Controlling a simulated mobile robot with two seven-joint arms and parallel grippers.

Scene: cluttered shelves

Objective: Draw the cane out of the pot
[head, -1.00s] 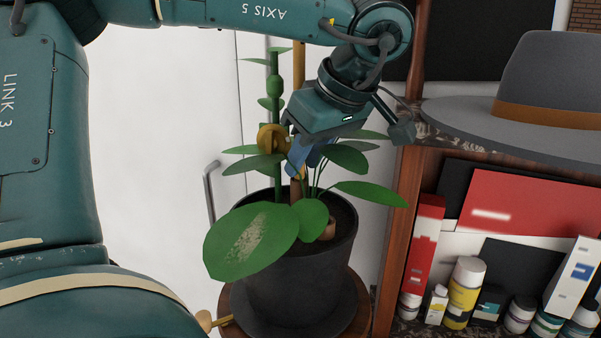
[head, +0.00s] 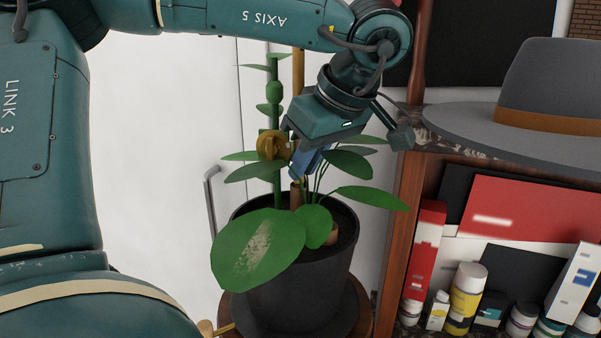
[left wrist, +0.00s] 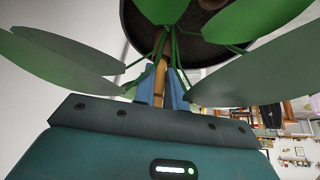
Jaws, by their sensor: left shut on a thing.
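The cane (head: 298,70) is a thin tan rod rising beside the green plant stem (head: 275,110). Its lower part (head: 296,190) enters the soil of the dark grey pot (head: 300,285). My left gripper (head: 303,165) reaches in from the upper right, its blue fingers shut on the cane above the rim, among the leaves. In the left wrist view the cane (left wrist: 160,80) runs between the blue fingers (left wrist: 170,92) towards the pot (left wrist: 215,35). Leaves partly hide the cane's foot. My right gripper is not in view.
A brass-coloured round object (head: 272,146) sits at the stem, close by my fingers. A large leaf (head: 258,250) hangs over the pot's front. At right, a shelf holds a grey hat (head: 550,85), with bottles (head: 467,295) and boxes below. A white door with a handle is behind.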

